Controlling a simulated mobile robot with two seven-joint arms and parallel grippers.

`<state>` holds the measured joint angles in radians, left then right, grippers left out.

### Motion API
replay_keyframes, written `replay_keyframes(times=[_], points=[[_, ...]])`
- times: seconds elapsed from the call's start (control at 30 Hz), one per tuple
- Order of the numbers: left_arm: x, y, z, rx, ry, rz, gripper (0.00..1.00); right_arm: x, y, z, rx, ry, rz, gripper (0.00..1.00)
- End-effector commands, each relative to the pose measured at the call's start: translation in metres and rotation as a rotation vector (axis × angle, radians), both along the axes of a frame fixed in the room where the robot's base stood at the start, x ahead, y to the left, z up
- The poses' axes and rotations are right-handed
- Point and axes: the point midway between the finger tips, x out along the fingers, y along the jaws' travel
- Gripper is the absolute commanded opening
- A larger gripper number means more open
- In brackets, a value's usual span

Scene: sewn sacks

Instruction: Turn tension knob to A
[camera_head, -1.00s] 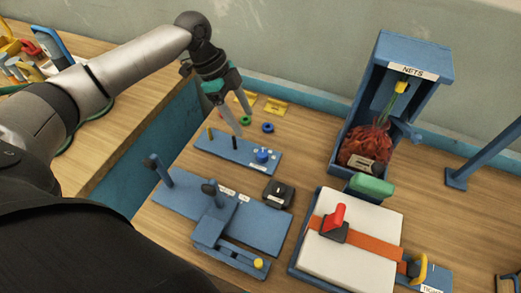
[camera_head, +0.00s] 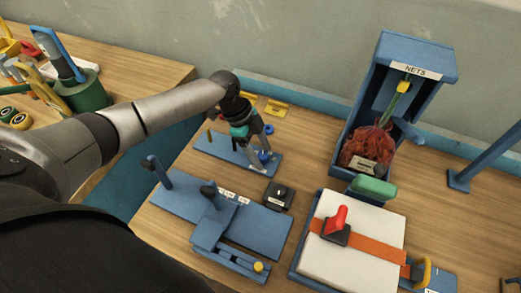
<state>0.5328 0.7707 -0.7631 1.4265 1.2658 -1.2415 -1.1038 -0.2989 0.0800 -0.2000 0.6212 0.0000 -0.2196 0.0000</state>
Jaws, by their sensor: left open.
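A blue knob (camera_head: 265,157) stands on the right part of a narrow blue plate (camera_head: 215,148), which looks like the tension knob's place. Its letter marks are too small or hidden to read. My left gripper (camera_head: 258,165) is open and points down over the right part of this plate, close beside the blue knob. Its fingers partly cover the knob, and I cannot tell whether they touch it. My right gripper is not in view.
A black box with a white mark (camera_head: 279,195) and a larger blue fixture (camera_head: 252,222) lie in front. To the right are a white padded block with an orange strap (camera_head: 375,240) and the blue NETS stand (camera_head: 440,60) holding a red net sack (camera_head: 368,146).

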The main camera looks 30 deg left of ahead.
Motion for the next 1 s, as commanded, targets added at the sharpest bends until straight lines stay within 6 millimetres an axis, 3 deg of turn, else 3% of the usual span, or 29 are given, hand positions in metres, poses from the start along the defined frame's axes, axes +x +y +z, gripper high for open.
replay_keyframes(times=[0.07, 0.67, 1.0], points=[[-0.0001, 0.0001, 0.0002, 0.0, 0.0, 0.0, 0.68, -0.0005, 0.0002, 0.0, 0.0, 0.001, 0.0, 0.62], [-0.0002, 0.0002, 0.0006, 0.0, 0.001, 0.001, 0.01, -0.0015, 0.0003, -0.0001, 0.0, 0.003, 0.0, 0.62], [-0.0008, 0.0002, 0.0013, 0.0, 0.003, 0.016, 0.0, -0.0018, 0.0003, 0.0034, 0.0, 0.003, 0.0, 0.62]])
